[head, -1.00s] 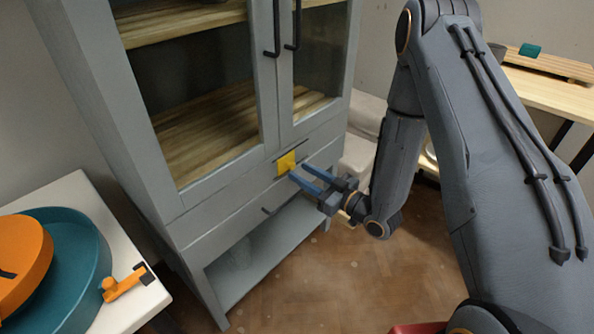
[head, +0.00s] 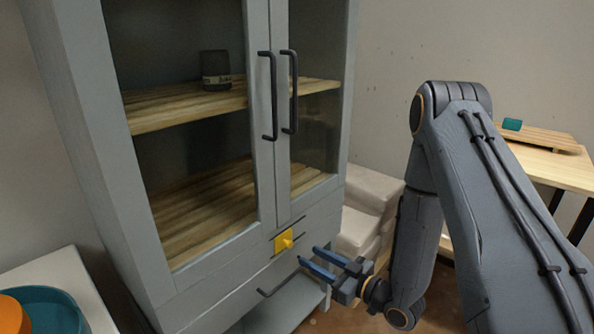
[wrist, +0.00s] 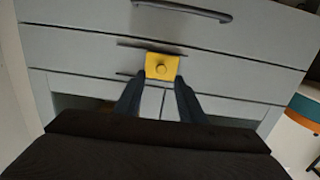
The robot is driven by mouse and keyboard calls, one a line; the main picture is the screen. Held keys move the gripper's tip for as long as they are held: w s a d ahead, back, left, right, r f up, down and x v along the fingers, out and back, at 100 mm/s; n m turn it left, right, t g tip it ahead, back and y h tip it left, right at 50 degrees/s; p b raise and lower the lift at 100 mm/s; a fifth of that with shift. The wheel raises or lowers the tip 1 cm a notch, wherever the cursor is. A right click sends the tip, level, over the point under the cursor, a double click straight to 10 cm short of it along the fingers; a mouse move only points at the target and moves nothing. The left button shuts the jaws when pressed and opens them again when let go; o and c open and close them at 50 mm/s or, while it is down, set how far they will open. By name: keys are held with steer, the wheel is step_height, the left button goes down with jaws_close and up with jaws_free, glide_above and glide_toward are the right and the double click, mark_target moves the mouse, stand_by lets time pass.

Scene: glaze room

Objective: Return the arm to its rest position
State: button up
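My gripper (head: 309,256) is in front of the grey cabinet (head: 130,150), in the lower middle of the head view. Its two blue fingers are apart with nothing between them. A yellow plate with a round knob (head: 284,241) is on the cabinet front, just up and left of the fingertips. In the wrist view, which looks upside down, the yellow knob (wrist: 162,68) shows beyond the open fingers (wrist: 158,88), apart from them. My arm reaches in from the right, bent at the elbow.
The cabinet has dark door handles (head: 270,95) and a dark jar (head: 216,70) on a shelf behind glass. A white table (head: 78,275) with a teal basin (head: 62,308) stands at left. Pale stacked blocks (head: 365,205) and a wooden table (head: 552,165) are at right.

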steer(key=s+d+r+m+g+h+p, duration=0.3)
steer(key=d+r+m+g+h+p, duration=0.15)
steer(key=d+r+h, duration=0.65)
steer(key=s+r+m+g+h+p, duration=0.1)
steer(key=s+r+m+g, duration=0.1)
steer(key=s, duration=0.8)
steer(key=s+d+r+m+g+p, duration=0.1)
steer(key=s+r+m+g, duration=0.2)
steer(key=s, duration=0.8)
step_height(320, 180, up, 4)
steer(key=shift+s+d+f+g+h+p, duration=0.15)
steer(key=shift+g+h+p, duration=0.25)
steer(key=shift+g, duration=0.75)
steer(key=shift+d, duration=0.1)
